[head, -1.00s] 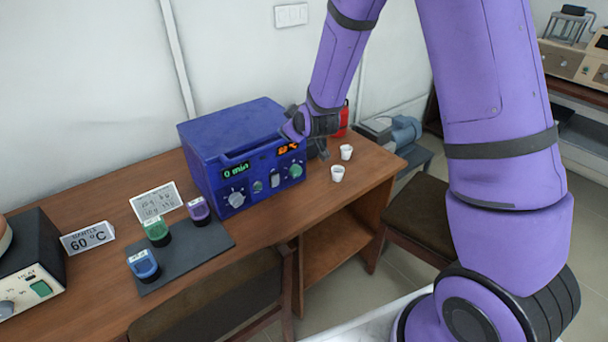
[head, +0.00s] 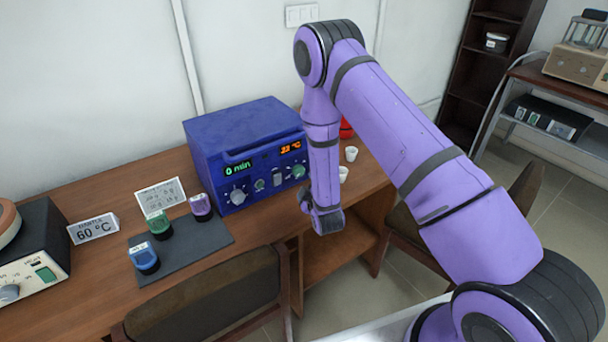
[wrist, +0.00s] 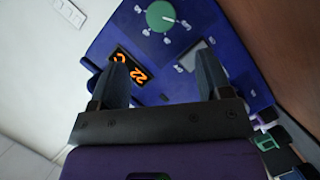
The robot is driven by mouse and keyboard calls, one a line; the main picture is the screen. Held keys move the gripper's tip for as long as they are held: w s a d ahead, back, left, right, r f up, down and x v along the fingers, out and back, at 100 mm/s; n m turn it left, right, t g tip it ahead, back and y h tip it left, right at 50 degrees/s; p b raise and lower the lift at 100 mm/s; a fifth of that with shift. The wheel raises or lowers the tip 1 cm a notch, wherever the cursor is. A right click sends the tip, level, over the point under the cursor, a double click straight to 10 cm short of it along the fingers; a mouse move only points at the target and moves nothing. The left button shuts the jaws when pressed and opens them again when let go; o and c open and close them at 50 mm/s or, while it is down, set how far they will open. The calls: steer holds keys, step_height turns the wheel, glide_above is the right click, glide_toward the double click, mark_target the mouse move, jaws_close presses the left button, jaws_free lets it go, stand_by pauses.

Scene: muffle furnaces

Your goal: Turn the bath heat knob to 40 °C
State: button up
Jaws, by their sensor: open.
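The blue bath (head: 245,140) stands on the wooden desk. Its front has a green readout of 0 min and an orange temperature readout (head: 290,147), which looks like 22 °C in the wrist view (wrist: 140,75). The green heat knob (head: 298,171) sits below the orange readout. In the wrist view the green knob (wrist: 160,16) has a white pointer line and scale marks around it; the numbers are too small to read. My gripper (head: 305,200) is open and empty, in front of and below the knob. Its fingers (wrist: 162,72) are apart from the knob.
A grey knob (head: 237,196) and smaller controls are left on the panel. Two white cups (head: 351,154) stand right of the bath. Blue, green and purple labelled containers sit on a dark mat (head: 190,255). A chair (head: 215,300) stands before the desk.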

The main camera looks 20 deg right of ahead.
mark_target(300, 172)
steer(key=x, duration=1)
steer(key=shift+w+f, duration=0.2)
steer(key=shift+w, duration=0.15)
steer(key=c, duration=0.9)
steer(key=shift+d, duration=0.1)
